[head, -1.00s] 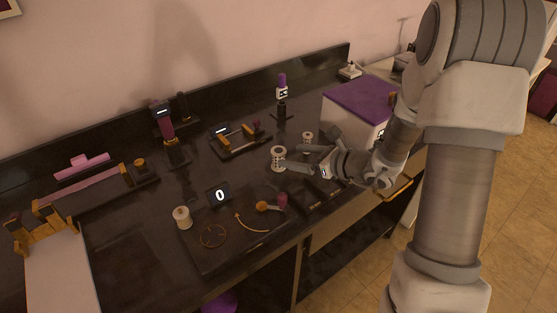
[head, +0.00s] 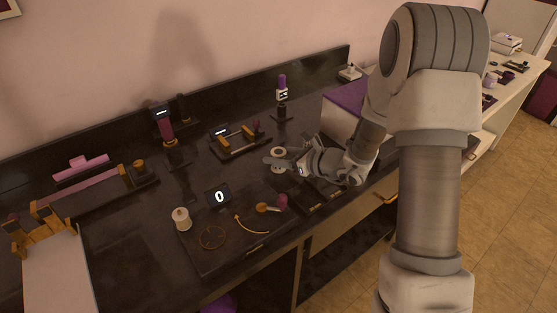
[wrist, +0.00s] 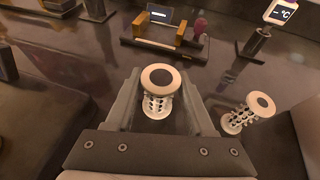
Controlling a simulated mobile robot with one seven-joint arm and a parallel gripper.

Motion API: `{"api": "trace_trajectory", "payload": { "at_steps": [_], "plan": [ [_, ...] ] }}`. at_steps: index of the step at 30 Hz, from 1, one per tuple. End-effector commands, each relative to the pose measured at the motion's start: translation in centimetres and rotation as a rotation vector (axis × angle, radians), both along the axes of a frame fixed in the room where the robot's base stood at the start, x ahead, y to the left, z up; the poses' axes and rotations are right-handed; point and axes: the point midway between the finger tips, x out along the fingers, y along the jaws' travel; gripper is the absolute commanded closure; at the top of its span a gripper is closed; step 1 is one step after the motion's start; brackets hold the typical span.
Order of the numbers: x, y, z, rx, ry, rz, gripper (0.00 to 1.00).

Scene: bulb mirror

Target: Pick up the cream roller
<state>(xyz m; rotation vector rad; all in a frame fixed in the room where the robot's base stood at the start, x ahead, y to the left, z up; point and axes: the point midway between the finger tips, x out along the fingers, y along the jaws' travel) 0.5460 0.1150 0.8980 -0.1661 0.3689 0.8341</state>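A cream roller with a pierced body and a dark round top (wrist: 158,90) stands upright between the two fingers of my gripper (wrist: 160,76) in the wrist view. The fingers are spread, one on each side, with a gap visible beside its lower body. In the head view this roller (head: 278,153) shows at my gripper (head: 277,162), its lower part covered by the fingers. A second, similar pale roller (wrist: 247,112) stands outside the right finger in the wrist view; my gripper hides it in the head view.
A cream spool (head: 181,219) stands at the left of a dark tray (head: 215,262) with a "0" display (head: 219,196). A dark stand with orange posts (head: 238,140) lies beyond my gripper. A purple-topped box (head: 345,97) is behind my arm.

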Motion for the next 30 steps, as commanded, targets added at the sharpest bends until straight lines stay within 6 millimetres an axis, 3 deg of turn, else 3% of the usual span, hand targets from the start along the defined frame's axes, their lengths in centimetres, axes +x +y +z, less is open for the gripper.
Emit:
{"api": "trace_trajectory", "payload": {
  "at_steps": [1,7,9,20,28,30],
  "plan": [
    [0.0,0.0,0.0,0.000,0.000,0.000,0.57],
    [0.0,0.0,0.0,0.000,0.000,0.000,0.93],
    [0.0,0.0,0.0,0.000,0.000,0.000,1.00],
    [0.0,0.0,0.7,0.000,-0.001,0.000,1.00],
    [0.0,-0.1,4.8,0.000,-0.005,-0.001,1.00],
    [-1.2,-1.6,5.5,-0.002,-0.002,-0.006,1.00]
  ]
}}
